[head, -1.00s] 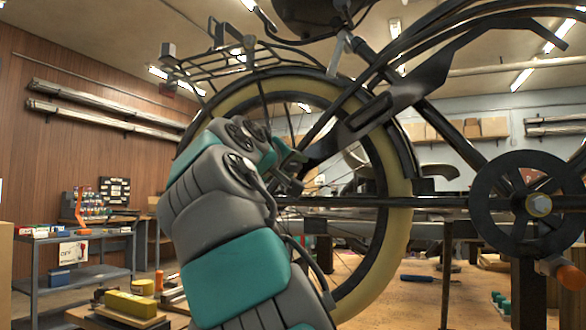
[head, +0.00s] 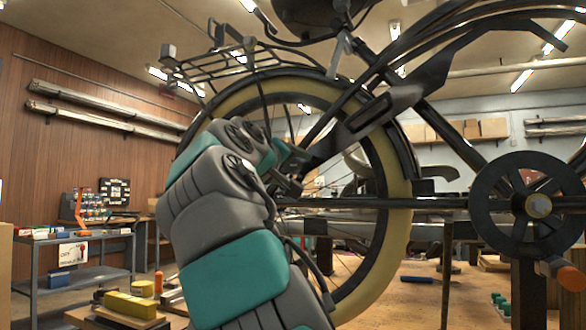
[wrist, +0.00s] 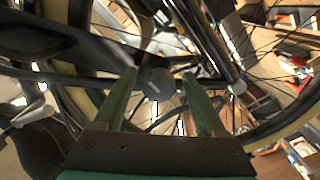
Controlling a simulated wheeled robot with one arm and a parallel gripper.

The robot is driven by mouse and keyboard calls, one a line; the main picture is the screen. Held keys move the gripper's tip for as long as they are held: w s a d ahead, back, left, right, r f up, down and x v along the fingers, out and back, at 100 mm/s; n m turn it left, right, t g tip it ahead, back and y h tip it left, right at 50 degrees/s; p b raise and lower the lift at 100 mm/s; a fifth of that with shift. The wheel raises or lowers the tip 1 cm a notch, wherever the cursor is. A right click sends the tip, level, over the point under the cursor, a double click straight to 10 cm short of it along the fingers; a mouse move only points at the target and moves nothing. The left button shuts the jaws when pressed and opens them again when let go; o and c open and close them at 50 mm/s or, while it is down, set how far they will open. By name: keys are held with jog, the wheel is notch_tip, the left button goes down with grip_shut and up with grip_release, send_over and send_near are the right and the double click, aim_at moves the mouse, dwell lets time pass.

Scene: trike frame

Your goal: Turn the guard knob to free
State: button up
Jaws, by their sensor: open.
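A dark grey rounded knob (wrist: 157,82) with a short pale mark shows in the wrist view, between the two green fingers of my gripper (wrist: 160,76). The fingers are apart, one on each side of the knob. I cannot tell whether they touch it. In the head view my gripper (head: 291,181) is by the rear wheel hub, at the lower end of the dark chain guard (head: 375,112). The knob is hidden there by my own arm.
The rear wheel (head: 398,215) stands around my gripper, with thin spokes and a dark horizontal frame bar (head: 440,203) close by. A rack (head: 225,65) is above. The crank and chainring (head: 530,205) are at right. A workbench (head: 400,300) lies below.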

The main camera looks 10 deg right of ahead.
jog(key=v, duration=0.7)
jog(key=shift+s+a+b, duration=0.2)
jog(key=shift+s+b, duration=0.05)
jog(key=shift+b, duration=0.05)
